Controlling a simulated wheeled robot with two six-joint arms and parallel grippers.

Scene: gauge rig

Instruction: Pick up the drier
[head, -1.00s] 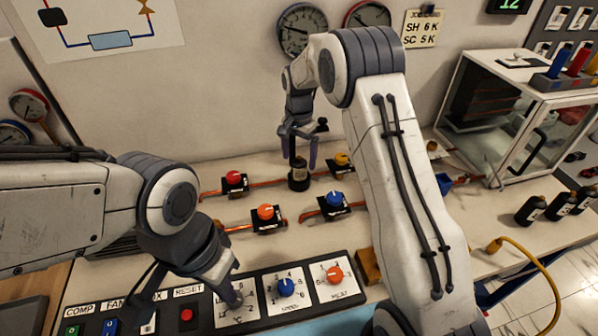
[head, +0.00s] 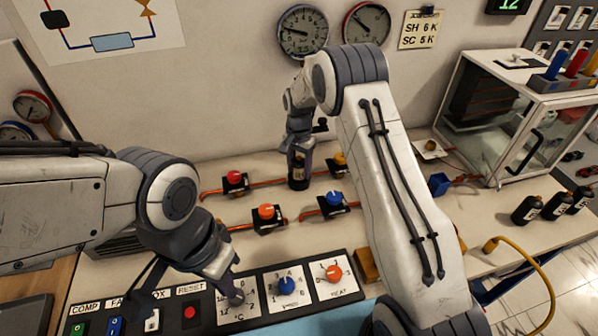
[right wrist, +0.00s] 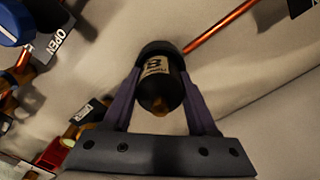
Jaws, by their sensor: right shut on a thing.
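The drier (head: 298,178) is a small black cylinder with a pale label, upright at the back of the bench between the valves. My right gripper (head: 299,162) is shut on it from above. In the right wrist view the drier (right wrist: 158,88) sits between the two fingers, its label showing and its copper-coloured end towards the camera. I see no clear gap between its base and the bench. My left gripper (head: 234,294) is at the grey °C knob on the front panel; whether its fingers grip the knob is unclear.
Copper pipes with red (head: 234,178), orange (head: 266,212) and blue (head: 335,199) valve knobs lie close around the drier. A glass-sided cabinet (head: 520,120) stands at the right, with several dark bottles (head: 556,206) before it. My right arm hides part of the bench.

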